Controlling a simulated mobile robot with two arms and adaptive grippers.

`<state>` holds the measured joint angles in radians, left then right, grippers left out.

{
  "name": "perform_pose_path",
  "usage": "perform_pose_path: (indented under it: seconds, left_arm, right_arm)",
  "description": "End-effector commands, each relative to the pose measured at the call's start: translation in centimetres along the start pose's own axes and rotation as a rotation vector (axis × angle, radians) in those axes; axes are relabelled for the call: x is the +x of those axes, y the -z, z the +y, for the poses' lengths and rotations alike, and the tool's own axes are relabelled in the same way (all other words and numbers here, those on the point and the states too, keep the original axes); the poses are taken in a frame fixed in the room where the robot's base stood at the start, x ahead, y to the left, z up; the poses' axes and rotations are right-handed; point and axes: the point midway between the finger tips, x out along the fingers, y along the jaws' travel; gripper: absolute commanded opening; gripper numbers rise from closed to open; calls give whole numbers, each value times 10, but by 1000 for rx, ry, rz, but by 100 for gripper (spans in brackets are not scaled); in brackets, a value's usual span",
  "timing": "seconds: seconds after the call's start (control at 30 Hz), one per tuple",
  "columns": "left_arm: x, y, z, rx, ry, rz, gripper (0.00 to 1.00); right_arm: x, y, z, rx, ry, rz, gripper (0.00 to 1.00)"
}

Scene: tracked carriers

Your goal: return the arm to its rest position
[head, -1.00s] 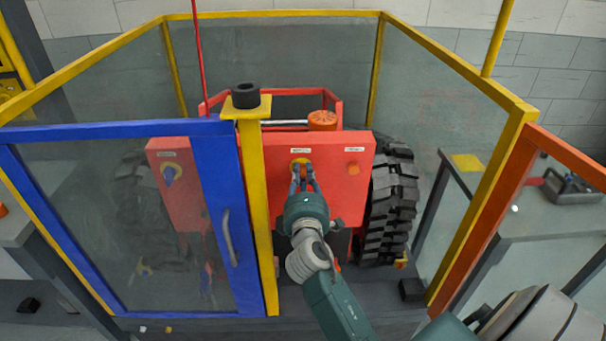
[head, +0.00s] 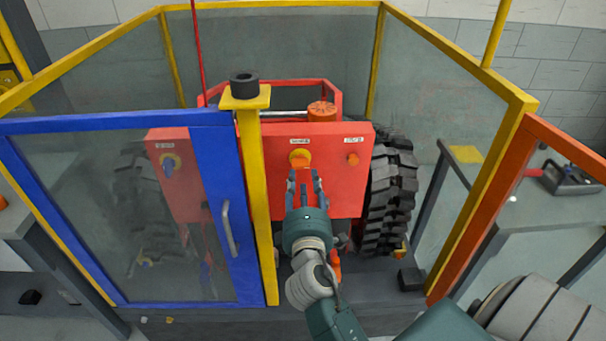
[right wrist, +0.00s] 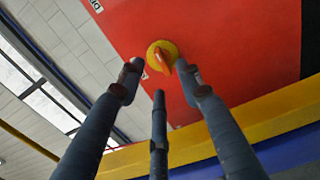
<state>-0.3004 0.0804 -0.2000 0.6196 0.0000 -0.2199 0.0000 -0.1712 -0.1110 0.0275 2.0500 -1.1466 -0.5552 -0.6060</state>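My right gripper (head: 305,182) is in the middle of the head view, in front of the red carrier panel (head: 335,190). Its fingers are spread and nothing shows between them. Just beyond the fingertips is an orange rotary knob on a yellow round base (head: 299,157). In the right wrist view the knob (right wrist: 162,57) lies past the open fingers (right wrist: 158,80), with a gap to them. My left gripper is not in view.
A yellow post (head: 256,200) with a black cap stands close left of my right arm. A blue framed glass door (head: 215,190) is left of it. An orange frame (head: 480,215) and yellow rails enclose the right side. A black tyre (head: 390,195) is right of the panel.

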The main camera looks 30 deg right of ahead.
Motion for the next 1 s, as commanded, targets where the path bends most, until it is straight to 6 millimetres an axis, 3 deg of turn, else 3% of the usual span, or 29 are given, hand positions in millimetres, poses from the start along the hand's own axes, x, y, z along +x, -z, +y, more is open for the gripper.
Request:
perform_pose_path:
  seconds: [0.57, 0.67, 0.77, 0.83, 0.9, 1.0]
  left_arm:
    - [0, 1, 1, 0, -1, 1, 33]
    - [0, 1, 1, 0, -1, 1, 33]
    - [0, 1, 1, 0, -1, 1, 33]
    - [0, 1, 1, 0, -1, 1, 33]
    - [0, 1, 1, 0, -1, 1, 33]
    - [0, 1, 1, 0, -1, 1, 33]
  right_arm:
    - [-3, 0, 0, 3, 1, -1, 35]
    - [-9, -8, -10, 59, 41, -15, 35]
    - [-27, -26, -42, 223, 171, -60, 35]
    - [-52, -36, -77, 383, 318, -106, 35]
    - [-87, -40, -114, 536, 488, -158, 35]
    - [-136, -37, -152, 680, 697, -223, 35]
